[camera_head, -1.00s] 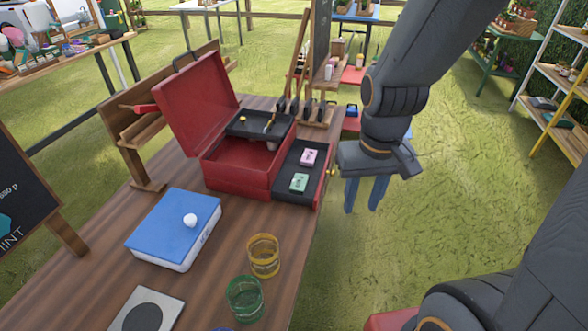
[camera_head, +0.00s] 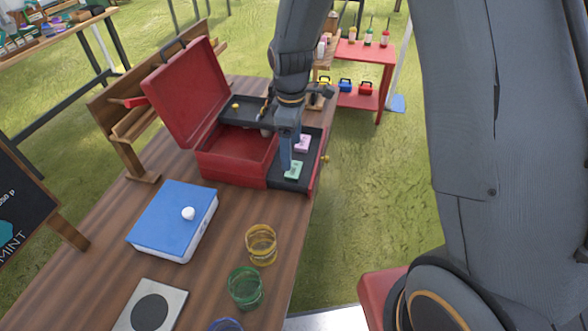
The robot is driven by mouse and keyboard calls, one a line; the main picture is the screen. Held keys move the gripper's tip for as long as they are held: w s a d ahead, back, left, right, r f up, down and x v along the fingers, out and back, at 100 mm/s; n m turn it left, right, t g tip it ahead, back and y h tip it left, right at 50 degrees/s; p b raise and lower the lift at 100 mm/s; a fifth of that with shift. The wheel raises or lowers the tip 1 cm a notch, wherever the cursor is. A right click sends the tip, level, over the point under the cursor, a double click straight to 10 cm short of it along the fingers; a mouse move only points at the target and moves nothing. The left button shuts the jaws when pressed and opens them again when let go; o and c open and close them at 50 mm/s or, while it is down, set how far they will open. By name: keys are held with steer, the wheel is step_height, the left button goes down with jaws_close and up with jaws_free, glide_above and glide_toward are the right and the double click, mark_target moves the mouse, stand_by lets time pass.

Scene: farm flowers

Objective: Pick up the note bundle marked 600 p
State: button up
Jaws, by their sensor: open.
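Two note bundles lie in the dark pulled-out drawer (camera_head: 306,179) of the red box: a green one (camera_head: 294,170) nearer me and a pink one (camera_head: 302,143) behind it. Their markings are too small to read, so I cannot tell which is 600 p. My gripper (camera_head: 287,166) points down over the drawer, open, its fingertips at the left side of the green bundle. I cannot tell whether it touches the bundle. The red box (camera_head: 235,152) stands on the wooden table with its lid raised.
A blue-topped white box (camera_head: 172,220) with a white knob, a yellow glass (camera_head: 261,244) and a green glass (camera_head: 245,288) stand on the table nearer me. The box's raised lid (camera_head: 186,95) stands left of my gripper. Grass lies right of the table.

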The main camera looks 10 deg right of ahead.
mark_target(294, 168)
steer(key=f, duration=0.1)
steer(key=f+p, duration=0.1)
steer(key=f, duration=0.1)
steer(key=f+p, duration=0.1)
steer(key=f, duration=0.1)
steer(key=shift+s+d, duration=0.2)
steer(key=shift+d, duration=0.05)
steer(key=shift+f+p, duration=0.3)
steer(key=shift+f, duration=0.5)
steer(key=c, duration=1.1)
steer(key=shift+c, duration=0.3)
steer(key=shift+w+r, duration=0.1)
steer(key=shift+r, duration=0.1)
